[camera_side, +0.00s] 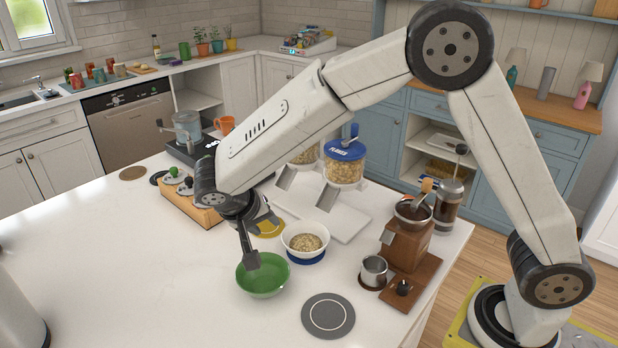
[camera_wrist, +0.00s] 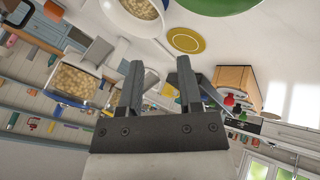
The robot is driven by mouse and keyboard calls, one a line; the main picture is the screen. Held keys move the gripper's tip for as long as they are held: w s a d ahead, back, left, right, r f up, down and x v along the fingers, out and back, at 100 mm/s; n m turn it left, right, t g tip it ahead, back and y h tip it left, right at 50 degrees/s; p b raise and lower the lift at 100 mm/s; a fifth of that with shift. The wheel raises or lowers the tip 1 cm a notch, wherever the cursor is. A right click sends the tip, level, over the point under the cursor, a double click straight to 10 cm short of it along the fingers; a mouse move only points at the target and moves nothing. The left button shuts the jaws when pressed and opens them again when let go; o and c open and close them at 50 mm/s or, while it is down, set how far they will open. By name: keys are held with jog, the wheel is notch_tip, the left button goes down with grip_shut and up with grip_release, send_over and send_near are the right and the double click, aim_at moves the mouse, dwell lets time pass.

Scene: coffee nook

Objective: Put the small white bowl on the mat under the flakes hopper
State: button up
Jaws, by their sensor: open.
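The small white bowl (camera_side: 288,246) holds flakes and sits upright on the counter over a round blue mat (camera_side: 304,260), which shows below its rim. In the wrist view the white bowl (camera_wrist: 122,18) is at the top. The flakes hopper (camera_side: 345,168), a clear jar with a blue lid, stands behind the bowl; a jar of flakes also shows in the wrist view (camera_wrist: 78,82). My gripper (camera_side: 259,243) is open and empty, just left of the white bowl, with one finger over the green bowl's back rim. The open fingers show in the wrist view (camera_wrist: 159,72).
A green bowl (camera_side: 263,281) stands in front of the white bowl. A yellow disc (camera_side: 270,230) lies behind my gripper. A grey round mat (camera_side: 328,316) is bare at the front. A wooden grinder (camera_side: 405,245) with a metal cup (camera_side: 374,270) stands right.

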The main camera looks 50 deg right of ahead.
jog(key=s+d+f+n+y, duration=0.1)
jog(key=s+d+n+y, duration=0.2)
jog(key=s+d, duration=0.2)
jog(key=s+d+f+n+t+y, duration=0.1)
jog(key=s+d+f+n+y, duration=0.1)
jog(key=s+d, duration=0.4)
jog(key=s+n+y, duration=0.1)
jog(key=s, duration=0.3)
jog(key=shift+t+y, duration=0.3)
